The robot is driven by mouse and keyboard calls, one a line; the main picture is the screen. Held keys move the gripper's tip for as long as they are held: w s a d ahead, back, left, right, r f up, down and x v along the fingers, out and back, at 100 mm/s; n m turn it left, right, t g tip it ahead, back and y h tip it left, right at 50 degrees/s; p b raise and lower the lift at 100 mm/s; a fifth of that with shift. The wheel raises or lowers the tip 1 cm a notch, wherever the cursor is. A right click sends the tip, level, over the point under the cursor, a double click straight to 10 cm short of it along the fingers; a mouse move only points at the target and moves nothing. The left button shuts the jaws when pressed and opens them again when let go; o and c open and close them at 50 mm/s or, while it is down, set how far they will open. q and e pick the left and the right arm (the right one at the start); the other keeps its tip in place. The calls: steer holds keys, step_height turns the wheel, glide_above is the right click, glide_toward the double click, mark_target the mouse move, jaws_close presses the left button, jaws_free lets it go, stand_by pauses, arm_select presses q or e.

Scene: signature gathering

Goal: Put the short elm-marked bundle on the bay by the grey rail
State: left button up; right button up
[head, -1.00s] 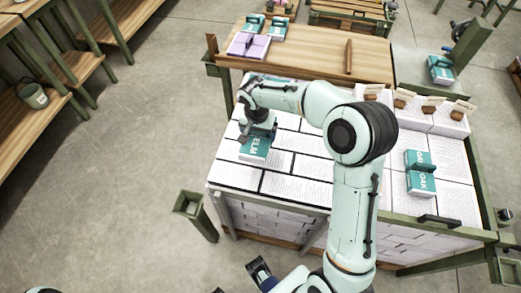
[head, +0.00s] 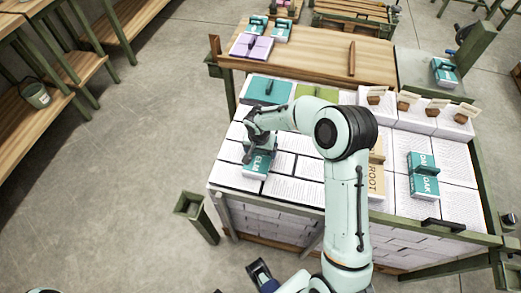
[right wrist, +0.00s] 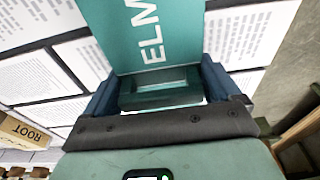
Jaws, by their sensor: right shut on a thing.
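The teal bundle marked ELM (head: 257,163) is at the left part of the paper-topped table. My right gripper (head: 260,143) is shut on its handle. In the right wrist view the teal ELM cover (right wrist: 150,35) shows beyond the handle (right wrist: 160,93), which sits between the two blue fingers. I cannot tell whether the bundle touches the papers below. A dark gripper, apparently my left (head: 261,272), is low in the head view, away from the table; its opening is unclear. I cannot make out for certain which rail is the grey one.
Small card holders (head: 405,99) line the back right. A purple bundle (head: 250,47) lies on the wooden bench (head: 320,55).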

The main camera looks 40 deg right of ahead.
mark_target(259, 156)
steer(key=shift+f, duration=0.2)
steer(key=o, duration=1)
steer(key=shift+c, duration=0.2)
steer(key=shift+r, duration=0.25)
step_height(259, 156, up, 12)
steer(key=s+a+p, duration=0.1)
steer(key=shift+a, duration=0.2)
steer(key=shift+s+f, duration=0.1)
steer(key=shift+f, duration=0.05)
